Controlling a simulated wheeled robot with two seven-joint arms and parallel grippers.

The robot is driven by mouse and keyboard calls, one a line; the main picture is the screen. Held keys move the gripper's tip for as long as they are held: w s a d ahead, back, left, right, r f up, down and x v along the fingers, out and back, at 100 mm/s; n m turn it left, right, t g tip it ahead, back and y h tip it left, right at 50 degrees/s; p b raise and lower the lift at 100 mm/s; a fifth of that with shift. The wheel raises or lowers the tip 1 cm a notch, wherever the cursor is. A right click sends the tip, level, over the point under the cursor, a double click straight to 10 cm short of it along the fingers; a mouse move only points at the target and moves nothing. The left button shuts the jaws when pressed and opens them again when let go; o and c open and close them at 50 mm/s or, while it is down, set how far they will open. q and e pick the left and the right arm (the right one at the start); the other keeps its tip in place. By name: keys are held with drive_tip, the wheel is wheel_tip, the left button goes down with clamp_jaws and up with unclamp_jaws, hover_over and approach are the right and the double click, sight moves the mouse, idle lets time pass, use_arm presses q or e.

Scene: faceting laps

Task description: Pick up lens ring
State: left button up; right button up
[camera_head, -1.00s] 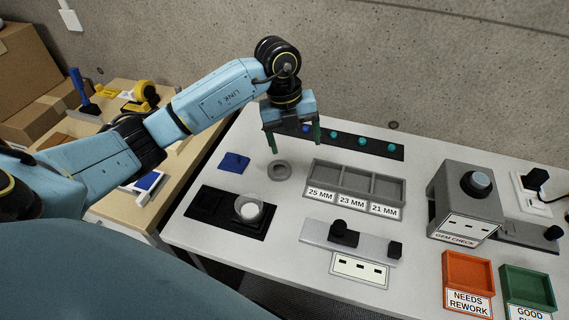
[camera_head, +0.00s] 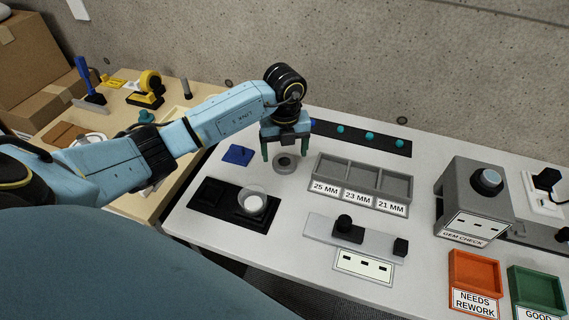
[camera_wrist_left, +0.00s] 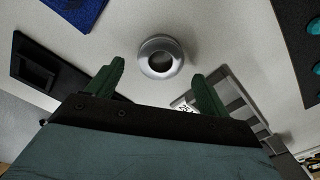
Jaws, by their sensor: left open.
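The lens ring, a small grey ring with a central hole (camera_head: 285,169), lies flat on the light table. In the left wrist view the ring (camera_wrist_left: 160,71) is ahead of and between the two green fingers, not touching either. My left gripper (camera_head: 284,154) is open and empty, above and just behind the ring in the head view. It also shows in the left wrist view (camera_wrist_left: 160,86). My right gripper is not in view.
A grey tray marked 25, 23 and 21 MM (camera_head: 345,185) stands right of the ring. A blue pad (camera_head: 238,154) lies left. A black holder (camera_head: 213,197) with a clear cup (camera_head: 252,200) is nearer. A dark strip with teal stones (camera_head: 355,137) lies behind.

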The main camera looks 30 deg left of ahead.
sight(285, 166)
use_arm(q)
wheel_tip(285, 166, down, 3)
drive_tip(key=shift+f, duration=0.15)
drive_tip(key=c, duration=1.1)
